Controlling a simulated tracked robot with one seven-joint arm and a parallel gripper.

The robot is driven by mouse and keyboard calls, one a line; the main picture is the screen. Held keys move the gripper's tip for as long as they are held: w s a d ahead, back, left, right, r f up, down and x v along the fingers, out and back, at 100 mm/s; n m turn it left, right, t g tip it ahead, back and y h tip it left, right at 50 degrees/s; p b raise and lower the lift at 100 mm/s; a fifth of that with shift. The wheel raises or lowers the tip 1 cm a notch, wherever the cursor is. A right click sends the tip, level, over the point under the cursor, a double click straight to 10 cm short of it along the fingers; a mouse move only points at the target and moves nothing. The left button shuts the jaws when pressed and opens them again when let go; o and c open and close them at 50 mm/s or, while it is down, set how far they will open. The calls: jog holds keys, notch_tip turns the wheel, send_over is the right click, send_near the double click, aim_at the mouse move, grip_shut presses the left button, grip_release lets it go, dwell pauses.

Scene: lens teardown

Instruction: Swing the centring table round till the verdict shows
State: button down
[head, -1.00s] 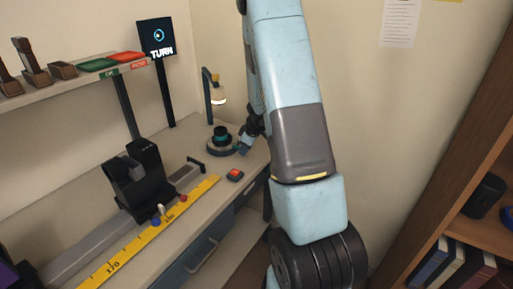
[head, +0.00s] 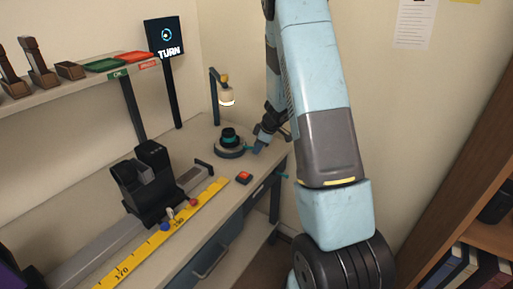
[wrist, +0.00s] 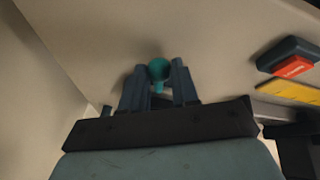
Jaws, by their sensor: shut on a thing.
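The centring table (head: 230,150) is a dark round base with a black and teal stack on top, at the far right end of the bench in the head view. My gripper (head: 259,147) is low over the bench, just right of it. In the wrist view my gripper (wrist: 158,80) is shut on a small teal ball knob (wrist: 158,68) with a short stem, held between the blue fingertips. The join between knob and table is not visible. The black screen (head: 166,38) behind reads TURN, with a ring symbol above the word.
A lamp (head: 227,96) on a post stands behind the table. A red button (head: 244,177) sits in front of it and shows in the wrist view (wrist: 292,65). A black-carriage rail and yellow ruler (head: 150,245) lie left. The wall is close behind my arm.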

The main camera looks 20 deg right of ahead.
jog(key=shift+s+d+f, duration=0.15)
jog(key=shift+s+d, duration=0.05)
jog(key=shift+d, duration=0.15)
jog(key=c, duration=1.1)
grip_release()
jog(key=shift+o, duration=1.2)
jog(key=shift+a, duration=0.1)
jog(key=v, duration=1.4)
